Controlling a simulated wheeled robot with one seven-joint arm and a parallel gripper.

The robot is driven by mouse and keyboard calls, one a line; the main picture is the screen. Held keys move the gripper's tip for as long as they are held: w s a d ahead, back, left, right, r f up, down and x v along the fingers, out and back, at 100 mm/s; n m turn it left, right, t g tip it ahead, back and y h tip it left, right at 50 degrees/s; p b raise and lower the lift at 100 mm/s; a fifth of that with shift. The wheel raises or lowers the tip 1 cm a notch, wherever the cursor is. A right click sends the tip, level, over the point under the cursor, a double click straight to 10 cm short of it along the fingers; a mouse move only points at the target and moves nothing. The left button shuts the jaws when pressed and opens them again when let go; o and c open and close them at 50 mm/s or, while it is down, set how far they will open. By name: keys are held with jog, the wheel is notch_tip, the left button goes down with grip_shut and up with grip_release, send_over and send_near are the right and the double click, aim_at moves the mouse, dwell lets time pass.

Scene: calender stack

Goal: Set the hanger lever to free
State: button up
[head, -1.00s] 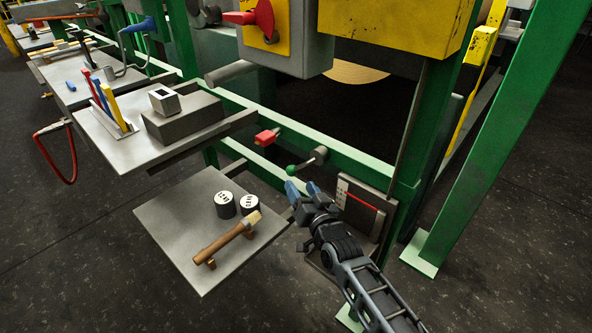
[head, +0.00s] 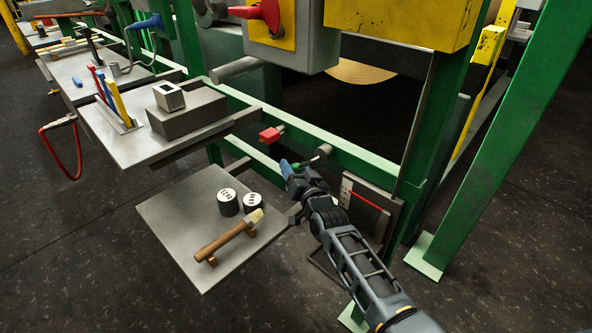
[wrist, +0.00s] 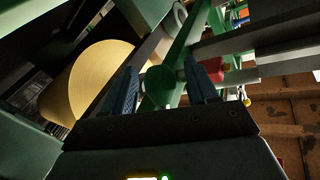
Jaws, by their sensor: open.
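The lever shows as a green ball knob (head: 296,167) beside a grey round hub (head: 323,151) on the green frame, in the head view. My fingers partly cover the knob there. My gripper (head: 289,169) is at the knob, with its blue fingers open. In the wrist view the green knob (wrist: 158,86) lies between the two fingertips of my gripper (wrist: 161,78). I cannot tell whether either finger touches it. The lever's shaft is mostly hidden.
A red block on a peg (head: 269,135) sits left of the lever. A grey plate with a red line (head: 372,205) is right of my wrist. A green post (head: 510,130) stands at right.

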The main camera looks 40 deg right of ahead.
jog(key=shift+c, duration=0.3)
grip_shut()
dwell(0.3)
